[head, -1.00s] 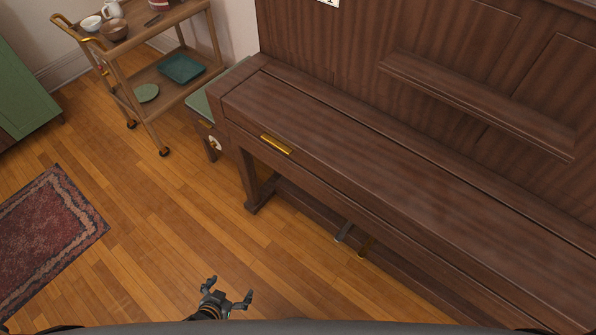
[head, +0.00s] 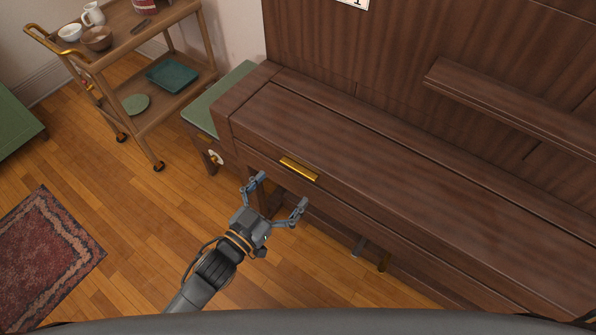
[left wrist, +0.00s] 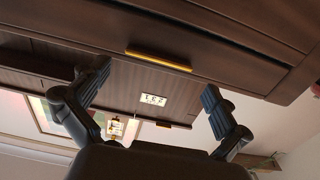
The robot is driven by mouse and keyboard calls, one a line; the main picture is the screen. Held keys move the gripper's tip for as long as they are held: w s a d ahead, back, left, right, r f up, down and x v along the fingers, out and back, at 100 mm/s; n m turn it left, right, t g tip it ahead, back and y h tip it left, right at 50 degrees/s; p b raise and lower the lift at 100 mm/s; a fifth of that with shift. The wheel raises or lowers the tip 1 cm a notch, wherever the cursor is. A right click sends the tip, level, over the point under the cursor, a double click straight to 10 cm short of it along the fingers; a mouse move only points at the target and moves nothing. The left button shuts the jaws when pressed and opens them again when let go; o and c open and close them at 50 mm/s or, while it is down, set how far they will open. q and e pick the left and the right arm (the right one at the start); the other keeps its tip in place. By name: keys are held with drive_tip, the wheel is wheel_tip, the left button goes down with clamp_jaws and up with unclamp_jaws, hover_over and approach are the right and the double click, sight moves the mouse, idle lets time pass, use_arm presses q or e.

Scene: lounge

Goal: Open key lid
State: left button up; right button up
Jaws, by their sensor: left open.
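The piano's key lid (head: 370,170) is a long dark brown wooden panel, lying closed over the keys. A gold handle (head: 299,168) sits on its front edge, left of the middle of the head view. The handle also shows in the left wrist view (left wrist: 158,61), above and between the fingers. My left gripper (head: 281,193) is open and empty, just in front of the handle and apart from it. Its fingers also spread in the left wrist view (left wrist: 150,90). My right gripper is not in view.
A green-topped bench (head: 220,100) stands at the piano's left end. A wooden trolley (head: 120,55) with bowls and a jug is at the upper left. A red rug (head: 45,245) lies on the floor at left. A shelf ledge (head: 510,105) juts from the piano above the lid.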

sight(298, 169)
use_arm(q)
drive_tip(key=b+x, duration=0.1)
drive_tip(key=x, duration=0.5)
drive_tip(key=shift+w+d+b, duration=0.1)
drive_tip(key=shift+b, duration=0.25)
drive_tip(key=shift+c, duration=0.2)
